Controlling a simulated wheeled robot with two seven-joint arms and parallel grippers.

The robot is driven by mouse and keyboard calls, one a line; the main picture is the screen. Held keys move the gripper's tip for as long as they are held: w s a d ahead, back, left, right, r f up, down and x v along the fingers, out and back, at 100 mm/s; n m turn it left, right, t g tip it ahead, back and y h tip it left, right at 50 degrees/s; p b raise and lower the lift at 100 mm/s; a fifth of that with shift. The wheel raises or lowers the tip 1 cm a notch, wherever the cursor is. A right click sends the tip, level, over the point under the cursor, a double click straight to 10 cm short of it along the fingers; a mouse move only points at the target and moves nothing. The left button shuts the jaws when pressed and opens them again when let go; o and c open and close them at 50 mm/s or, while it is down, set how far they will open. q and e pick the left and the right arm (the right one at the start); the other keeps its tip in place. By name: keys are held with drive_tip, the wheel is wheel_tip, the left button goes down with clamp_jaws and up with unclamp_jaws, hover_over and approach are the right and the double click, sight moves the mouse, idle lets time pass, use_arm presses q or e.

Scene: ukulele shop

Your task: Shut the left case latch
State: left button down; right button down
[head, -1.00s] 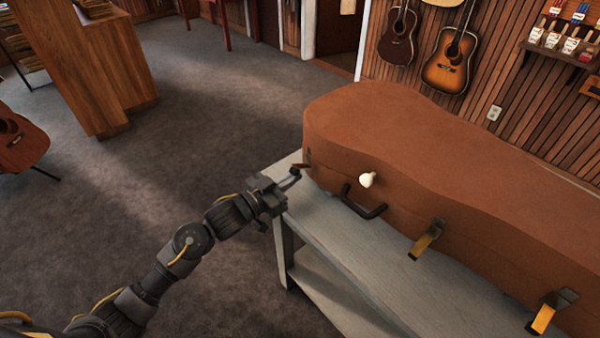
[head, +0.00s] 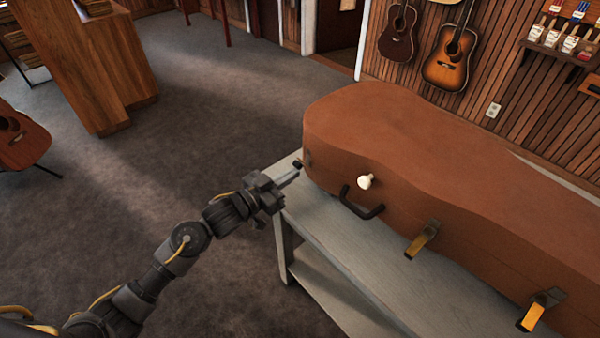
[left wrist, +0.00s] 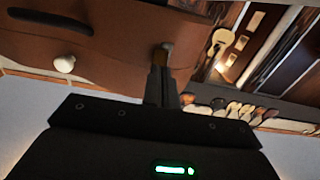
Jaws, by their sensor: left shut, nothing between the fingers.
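The brown instrument case (head: 390,120) lies closed-lidded on a grey bench. Its left latch (head: 307,156) is a small dark fitting at the case's left end, in the head view. My left gripper (head: 293,177) is shut and empty, with its fingertips right at this latch. The tips hide part of it, so I cannot tell whether the flap lies flat. In the left wrist view, the fingers (left wrist: 162,82) point at a small brownish piece, seemingly the latch (left wrist: 167,52), against the case side. My right gripper is out of view.
The case front has a dark handle (head: 362,204), a white knob (head: 365,181) and two brass latches, one mid-front (head: 421,240) and one at right (head: 535,314), both with flaps sticking out. The bench (head: 340,245) has a bare front strip. Open carpet lies left.

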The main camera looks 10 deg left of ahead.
use_arm(q)
drive_tip(key=p+v, duration=0.4)
drive_tip(key=v, duration=0.5)
drive_tip(key=shift+s+r, duration=0.15)
drive_tip(key=shift+r, duration=0.2)
idle(0.4)
idle(0.4)
